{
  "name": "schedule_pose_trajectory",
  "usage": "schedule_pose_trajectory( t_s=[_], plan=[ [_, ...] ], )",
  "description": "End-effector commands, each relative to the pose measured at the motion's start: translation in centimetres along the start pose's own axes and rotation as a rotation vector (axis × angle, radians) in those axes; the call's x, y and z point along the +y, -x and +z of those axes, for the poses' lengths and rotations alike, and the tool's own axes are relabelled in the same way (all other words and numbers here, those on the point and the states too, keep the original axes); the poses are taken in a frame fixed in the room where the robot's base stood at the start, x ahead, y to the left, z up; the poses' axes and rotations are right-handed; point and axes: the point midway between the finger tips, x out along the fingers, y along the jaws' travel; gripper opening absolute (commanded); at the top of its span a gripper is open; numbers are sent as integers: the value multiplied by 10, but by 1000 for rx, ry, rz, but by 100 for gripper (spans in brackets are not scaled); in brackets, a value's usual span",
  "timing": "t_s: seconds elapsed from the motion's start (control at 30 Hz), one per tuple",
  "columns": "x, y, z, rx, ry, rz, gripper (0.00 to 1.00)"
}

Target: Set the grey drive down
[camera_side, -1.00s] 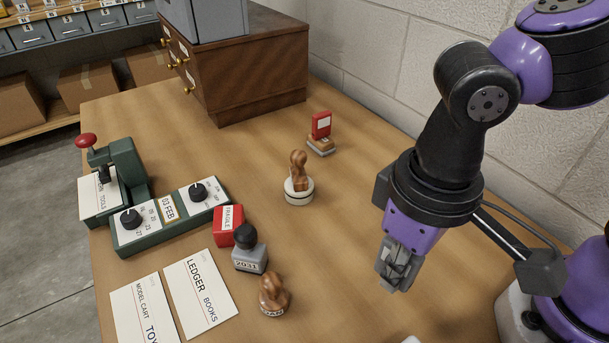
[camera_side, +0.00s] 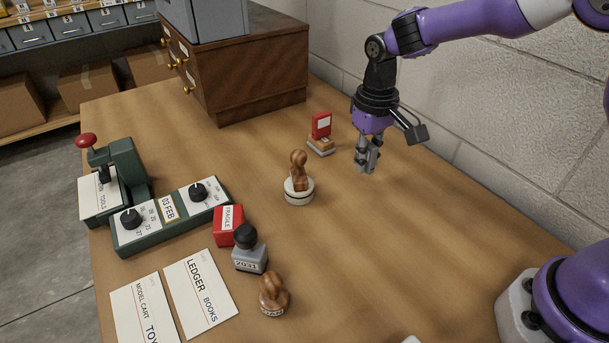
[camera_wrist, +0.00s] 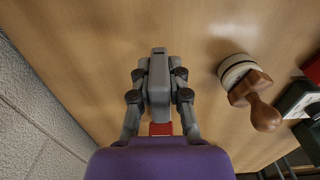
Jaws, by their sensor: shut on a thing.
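My gripper (camera_side: 368,154) is above the table right of the red-backed stamp, its fingers pointing down. In the wrist view its two dark-jointed fingers are closed from either side on the grey drive (camera_wrist: 158,88), a narrow grey block. In the side view the drive is hard to tell apart from the grey fingers. Its lower end is near the table (camera_side: 420,220); I cannot tell whether it touches.
The red-backed stamp (camera_side: 321,128) stands close on the left. A white-based wooden stamp (camera_side: 298,182) is nearer the front. The drawer cabinet (camera_side: 240,75) is behind and the block wall (camera_side: 480,120) to the right. Bare table lies in front and to the right.

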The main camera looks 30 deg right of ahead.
Motion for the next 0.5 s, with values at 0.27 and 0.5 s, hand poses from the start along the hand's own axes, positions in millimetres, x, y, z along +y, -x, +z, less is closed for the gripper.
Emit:
schedule_pose_trajectory(
  t_s=[0.27, 0.5],
  plan=[
    [6, -29, -4, -4, 1, 0, 0],
    [6, -45, -4, 0, 1, -1, 0]
  ],
)
